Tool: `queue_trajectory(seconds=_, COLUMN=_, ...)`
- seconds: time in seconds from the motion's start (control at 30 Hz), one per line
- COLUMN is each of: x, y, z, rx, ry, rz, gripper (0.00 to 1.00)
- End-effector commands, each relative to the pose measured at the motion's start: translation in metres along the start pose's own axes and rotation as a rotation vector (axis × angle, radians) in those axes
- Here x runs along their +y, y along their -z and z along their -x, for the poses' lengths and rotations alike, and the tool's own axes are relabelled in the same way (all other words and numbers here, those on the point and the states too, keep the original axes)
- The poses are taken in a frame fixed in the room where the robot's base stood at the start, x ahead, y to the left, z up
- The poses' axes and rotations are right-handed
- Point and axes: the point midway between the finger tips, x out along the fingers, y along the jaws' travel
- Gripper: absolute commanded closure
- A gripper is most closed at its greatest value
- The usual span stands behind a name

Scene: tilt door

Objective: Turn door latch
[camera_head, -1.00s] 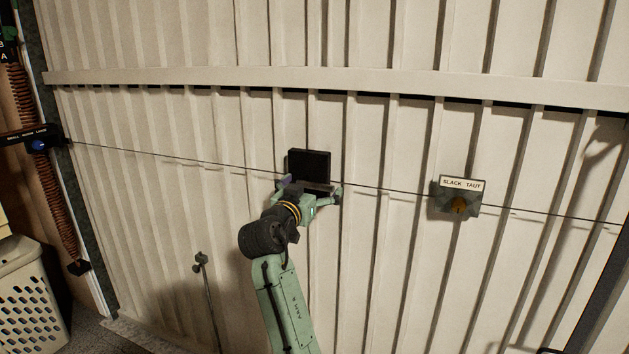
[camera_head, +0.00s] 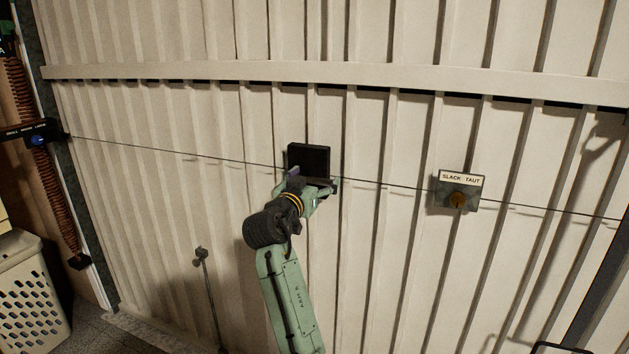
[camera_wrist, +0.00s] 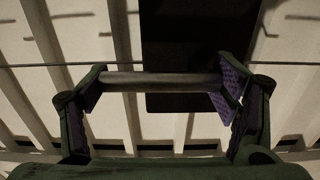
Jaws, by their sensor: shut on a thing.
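The door latch has a black square plate (camera_head: 309,158) on the pale ribbed door, and it fills the upper right of the wrist view (camera_wrist: 190,45). Its grey bar handle (camera_wrist: 160,81) lies across the wrist view, in front of the plate's lower part. My gripper (camera_head: 316,184) is at the plate's lower edge. In the wrist view my gripper (camera_wrist: 162,88) has its purple finger pads at the two ends of the bar, shut on it lengthwise. In the head view my gripper hides much of the handle.
A thin cable (camera_head: 400,186) runs across the door past the latch. A thin upright rod (camera_head: 209,295) stands at lower left, and a white basket (camera_head: 30,295) is at the far left.

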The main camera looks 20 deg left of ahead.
Motion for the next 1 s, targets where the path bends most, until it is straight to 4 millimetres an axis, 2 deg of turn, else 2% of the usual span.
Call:
queue_trajectory(seconds=0.07, x=-0.0002, y=0.0, z=0.0001, rx=0.0, ry=0.001, rz=0.0, gripper=0.41)
queue_trajectory(seconds=0.5, x=-0.0003, y=0.0001, z=0.0001, rx=0.0, ry=0.001, rz=0.0, gripper=0.7)
queue_trajectory(seconds=0.77, x=-0.0009, y=-0.0026, z=0.0004, rx=0.001, ry=0.002, rz=-0.028, gripper=0.7)
queue_trajectory(seconds=1.0, x=-0.0015, y=-0.0095, z=0.0005, rx=0.003, ry=0.003, rz=-0.149, gripper=0.7)
